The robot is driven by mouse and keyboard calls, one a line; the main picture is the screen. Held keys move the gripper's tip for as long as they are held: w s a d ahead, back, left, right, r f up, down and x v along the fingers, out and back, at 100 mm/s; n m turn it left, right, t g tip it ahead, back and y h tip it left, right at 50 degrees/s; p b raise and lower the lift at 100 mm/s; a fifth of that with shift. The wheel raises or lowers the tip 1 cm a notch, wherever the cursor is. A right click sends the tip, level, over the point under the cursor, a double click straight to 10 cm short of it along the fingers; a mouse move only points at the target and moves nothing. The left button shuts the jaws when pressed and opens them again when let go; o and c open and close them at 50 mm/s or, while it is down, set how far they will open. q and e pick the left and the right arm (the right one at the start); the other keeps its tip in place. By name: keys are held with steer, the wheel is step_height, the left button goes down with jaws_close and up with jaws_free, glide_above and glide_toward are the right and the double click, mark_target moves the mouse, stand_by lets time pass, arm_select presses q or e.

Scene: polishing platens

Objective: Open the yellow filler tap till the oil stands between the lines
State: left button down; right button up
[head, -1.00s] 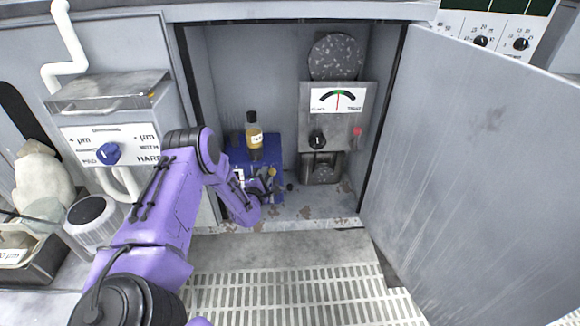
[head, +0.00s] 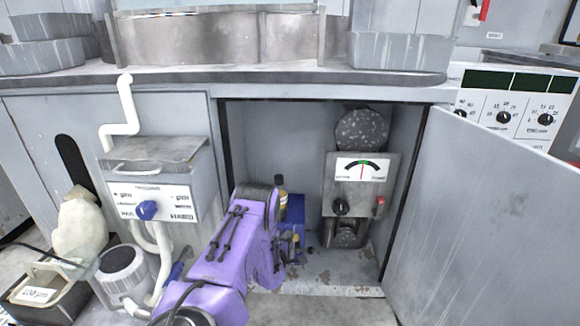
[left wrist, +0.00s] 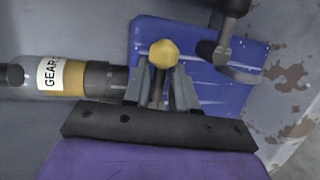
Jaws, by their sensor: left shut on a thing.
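The yellow filler tap (left wrist: 163,53) shows as a round knob between the fingers of my left gripper (left wrist: 162,72) in the left wrist view. The gripper is shut on it, over the blue housing (left wrist: 150,34). A bottle labelled "GEAR" (left wrist: 52,77) with amber oil lies across the left of that view. In the head view the bottle (head: 281,183) stands upright in the cabinet above the blue housing (head: 297,213), partly behind my left arm. My left gripper's fingers are hidden there. The level lines cannot be made out. My right gripper is not in view.
A dark lever (left wrist: 223,45) rises beside the tap. A meter box with a dial (head: 362,170) and black knob stands right of the bottle. The cabinet door (head: 480,220) hangs open at the right.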

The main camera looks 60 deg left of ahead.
arm_select(q)
steer(key=shift+w+d, duration=0.3)
steer(key=shift+w, duration=0.1)
steer(key=c, duration=0.9)
jaws_free()
steer(key=shift+w, duration=0.1)
steer(key=p+v, duration=0.3)
steer(key=v, duration=0.7)
steer(key=shift+s, duration=0.45)
steer(key=shift+m, duration=0.3)
